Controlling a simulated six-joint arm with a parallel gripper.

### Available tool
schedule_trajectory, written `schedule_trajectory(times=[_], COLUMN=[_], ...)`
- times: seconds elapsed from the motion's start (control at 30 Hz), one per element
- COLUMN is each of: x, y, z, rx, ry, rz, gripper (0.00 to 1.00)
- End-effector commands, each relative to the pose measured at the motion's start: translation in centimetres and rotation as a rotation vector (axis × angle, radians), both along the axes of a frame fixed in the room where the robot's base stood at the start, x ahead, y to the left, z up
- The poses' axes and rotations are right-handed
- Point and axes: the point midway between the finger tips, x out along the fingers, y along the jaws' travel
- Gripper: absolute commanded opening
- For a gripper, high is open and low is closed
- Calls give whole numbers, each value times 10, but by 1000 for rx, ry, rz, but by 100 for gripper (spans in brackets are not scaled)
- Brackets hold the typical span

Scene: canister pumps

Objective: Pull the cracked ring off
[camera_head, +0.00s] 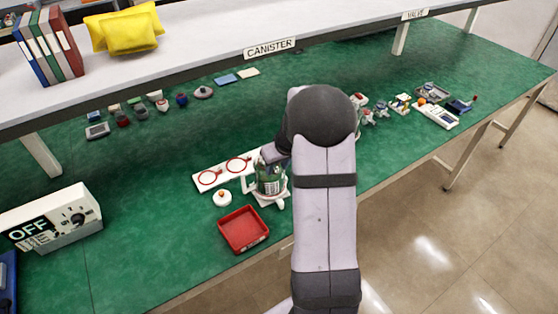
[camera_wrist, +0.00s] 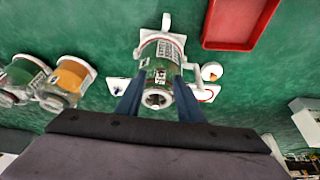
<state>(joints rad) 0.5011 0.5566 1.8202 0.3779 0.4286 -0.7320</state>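A clear canister (camera_head: 270,181) with a green label stands on a white base with a white handle, above the red tray in the head view. In the wrist view the canister (camera_wrist: 160,62) has a pale ring-shaped end (camera_wrist: 157,99) facing the camera. I cannot make out a crack, and no separate seal ring shows clearly on it. My gripper (camera_wrist: 159,78) has its two blue fingers spread, one on each side of the canister's top. Contact with it cannot be told. In the head view my arm partly hides the gripper (camera_head: 272,154) and the canister's top.
A red tray (camera_head: 243,230) lies close to the table's front edge. A white board with two red rings (camera_head: 225,171) is left of the canister, with a white lid (camera_head: 222,198) below it. Two more canisters (camera_wrist: 68,82) stand at left in the wrist view. A shelf overhangs behind.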

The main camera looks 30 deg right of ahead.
Motion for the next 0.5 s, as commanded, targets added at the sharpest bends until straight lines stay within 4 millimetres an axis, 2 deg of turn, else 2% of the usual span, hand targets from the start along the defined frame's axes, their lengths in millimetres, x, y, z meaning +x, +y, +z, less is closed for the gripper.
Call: schedule_trajectory(times=[0.4,0.5], x=[2,2], y=[0,0], z=[-6,-6], rx=[0,0], ry=[0,0], rz=[-1,-1], gripper=[34,10])
